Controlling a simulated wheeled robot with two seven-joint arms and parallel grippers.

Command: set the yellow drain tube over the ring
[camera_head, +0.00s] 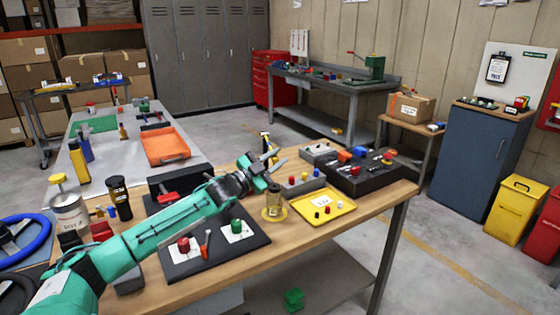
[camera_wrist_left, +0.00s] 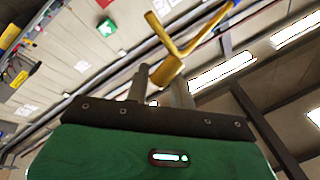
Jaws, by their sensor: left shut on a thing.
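My left gripper (camera_head: 275,159) reaches in from the left above the wooden table and is shut on the yellow drain tube (camera_head: 266,143). In the left wrist view the tube (camera_wrist_left: 168,72) sits between the fingertips (camera_wrist_left: 160,88), with a bent arm running to the upper right. In the head view only a small part of the tube shows, and its lower end cannot be made out. I cannot tell whether this is the ring. My right gripper is not in view.
A yellow tray (camera_head: 335,207) with small parts lies right of the round base. A black case (camera_head: 370,180) and grey blocks stand behind it. A dark mat (camera_head: 215,250) with white cards lies in front, under my arm. An orange tray (camera_head: 165,144) is on the left table.

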